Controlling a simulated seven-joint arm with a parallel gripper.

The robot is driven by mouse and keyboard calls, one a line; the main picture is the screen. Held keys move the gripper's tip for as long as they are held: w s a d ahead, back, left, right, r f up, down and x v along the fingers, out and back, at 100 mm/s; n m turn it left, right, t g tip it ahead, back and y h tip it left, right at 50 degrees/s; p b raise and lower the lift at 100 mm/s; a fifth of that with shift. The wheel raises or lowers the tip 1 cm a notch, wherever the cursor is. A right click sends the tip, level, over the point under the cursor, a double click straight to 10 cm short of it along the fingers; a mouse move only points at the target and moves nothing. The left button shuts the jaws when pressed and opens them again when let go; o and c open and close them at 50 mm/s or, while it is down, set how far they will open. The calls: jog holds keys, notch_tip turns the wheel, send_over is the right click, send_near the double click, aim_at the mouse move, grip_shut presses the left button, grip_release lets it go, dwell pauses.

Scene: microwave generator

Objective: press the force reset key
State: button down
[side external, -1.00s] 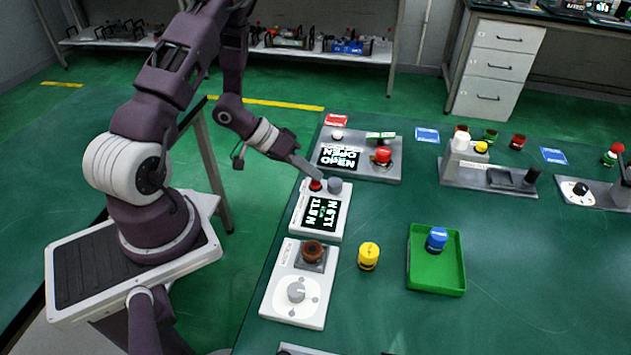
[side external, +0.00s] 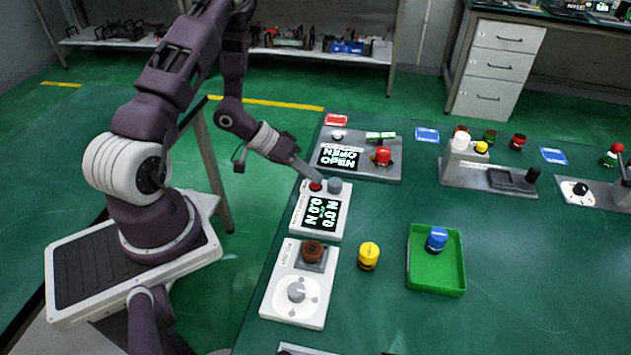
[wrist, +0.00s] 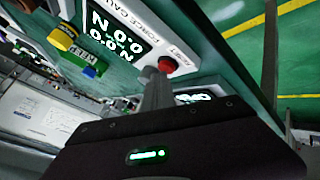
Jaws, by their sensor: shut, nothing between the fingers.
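The force gauge (side external: 299,222) is a white box on the green bench, with a black display (side external: 321,213) reading 0.0 N on both lines. Its red reset key (side external: 315,185) sits at the far end beside a grey round part (side external: 335,185). In the wrist view, the red key (wrist: 167,64) shows next to the word RESET. My gripper (side external: 317,178) is shut and empty, its fingertips at the red key. The wrist view shows the fingertips (wrist: 151,73) overlapping the key's edge; I cannot tell whether they touch it.
Behind the gauge stands a grey panel (side external: 392,170) with a red button and an OPEN display. In front is a white dial box (side external: 282,288). A yellow knob (side external: 369,256) and a green tray (side external: 450,271) with a blue knob stand to the right.

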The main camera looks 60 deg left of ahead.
aim_at(311, 184)
jog(key=shift+r, duration=0.95)
jog(key=shift+r, duration=0.1)
jog(key=shift+r, duration=2.45)
